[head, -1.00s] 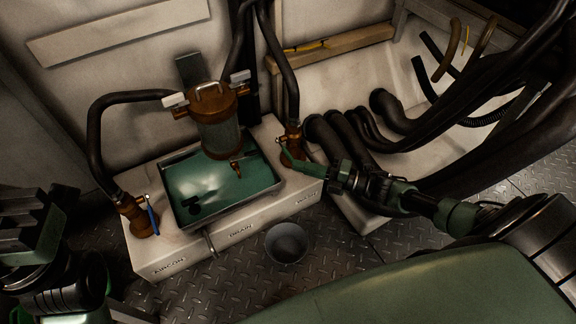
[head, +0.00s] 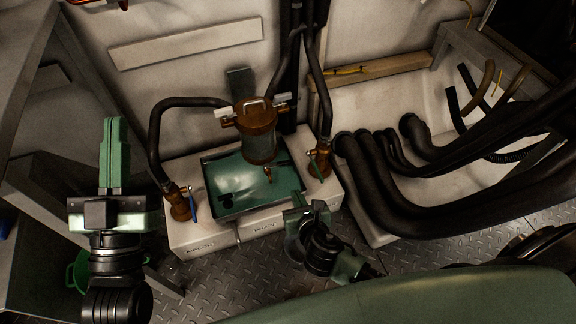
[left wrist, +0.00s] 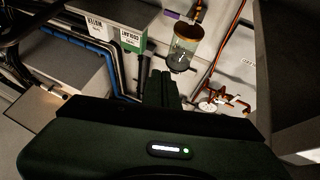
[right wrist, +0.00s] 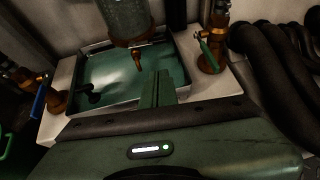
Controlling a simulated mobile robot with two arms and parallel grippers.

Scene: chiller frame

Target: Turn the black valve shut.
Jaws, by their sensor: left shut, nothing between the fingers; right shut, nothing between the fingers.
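In the head view, a brass valve with a blue lever (head: 193,205) stands at the bench's left end. A brass valve with a green lever (head: 319,169) stands at the right end; it also shows in the right wrist view (right wrist: 208,53). A small brass drain tap (head: 268,173) hangs under the brass-topped filter (head: 258,145). My right gripper (head: 298,198) is shut and empty at the tray's front right, apart from the green lever. My left gripper (head: 115,122) is shut, empty and raised left of the bench.
Thick black hoses (head: 400,205) fill the right side. A grey shelf frame (head: 28,165) stands left of my left arm. A coolant-labelled box (left wrist: 130,42) shows in the left wrist view.

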